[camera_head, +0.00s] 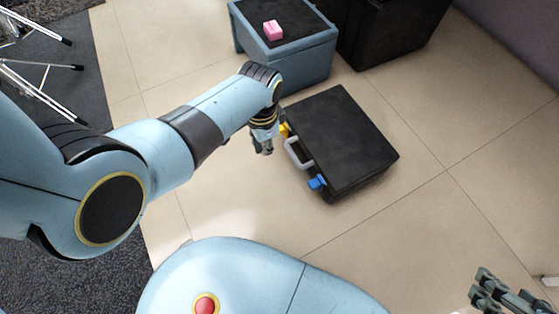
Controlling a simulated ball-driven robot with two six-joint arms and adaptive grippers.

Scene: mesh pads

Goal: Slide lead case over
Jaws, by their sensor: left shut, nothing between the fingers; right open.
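A black case (342,135) lies flat on the tiled floor, right of the picture's middle. Its grey handle (297,154) faces left, with a yellow latch (284,130) above it and a blue latch (317,183) below it. My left gripper (264,149) is shut and empty, pointing down just left of the case near the handle and yellow latch. I cannot tell whether it touches the case. My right gripper (484,292) is open at the bottom right corner, well away from the case and partly cut off by the frame.
A blue-grey box (300,62) with a dark top stands behind the case and bears a pink block (273,30). A black box (395,32) stands beside it. Metal stand legs (35,75) are at upper left. Floor (440,210) right of the case is clear.

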